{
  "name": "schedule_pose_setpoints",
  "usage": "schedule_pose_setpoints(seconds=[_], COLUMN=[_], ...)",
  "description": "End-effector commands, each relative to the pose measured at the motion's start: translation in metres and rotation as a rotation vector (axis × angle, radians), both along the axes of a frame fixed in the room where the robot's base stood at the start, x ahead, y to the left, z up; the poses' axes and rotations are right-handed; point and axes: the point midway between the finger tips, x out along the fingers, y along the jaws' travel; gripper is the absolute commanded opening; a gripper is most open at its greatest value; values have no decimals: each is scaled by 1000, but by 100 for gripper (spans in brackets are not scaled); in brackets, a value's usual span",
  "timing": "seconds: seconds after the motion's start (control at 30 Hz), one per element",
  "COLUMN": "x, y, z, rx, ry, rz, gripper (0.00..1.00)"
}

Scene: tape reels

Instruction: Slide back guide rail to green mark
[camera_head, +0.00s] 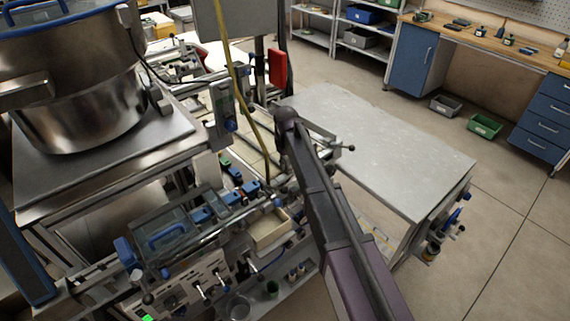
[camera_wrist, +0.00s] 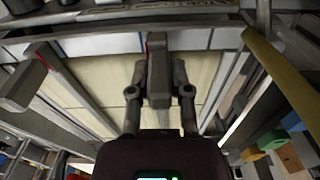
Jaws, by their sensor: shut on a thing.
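In the wrist view my gripper (camera_wrist: 160,93) has its two fingers closed on either side of an upright dark grey block (camera_wrist: 158,65), which looks like the grip of the back guide rail. A long metal rail (camera_wrist: 110,27) runs across the top of this view, just beyond the block. A white strip with blue and red marks (camera_wrist: 105,45) lies along it, and a red mark shows beside the block. I cannot make out a green mark on the strip. In the head view my arm hides the gripper and most of the rail.
Pale belt panels (camera_wrist: 95,80) lie below the gripper. A yellow post (camera_wrist: 285,75) stands at the right of the wrist view. In the head view a large steel pot (camera_head: 85,100) is at left and a grey table (camera_head: 390,140) is right of my arm.

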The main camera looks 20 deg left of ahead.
Motion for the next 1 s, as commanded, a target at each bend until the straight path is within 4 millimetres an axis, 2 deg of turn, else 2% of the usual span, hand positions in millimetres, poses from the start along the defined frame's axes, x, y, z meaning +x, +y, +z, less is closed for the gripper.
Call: schedule_pose_setpoints(seconds=[0.03, 0.1, 0.13, 0.47, 0.63, 0.77, 1.0], x=[-2, -3, -3, -5, -4, -4, -4], y=[0, 1, 2, 4, 3, 3, 4], z=[0, 0, 0, 0, 7, 20, 60], rx=[-2, -2, -2, -2, -2, -2, -2], ry=[2, 2, 2, 3, 3, 3, 3], rz=[1, 3, 3, 6, 6, 6, 7], gripper=[34, 55, 60, 60, 60, 60, 60])
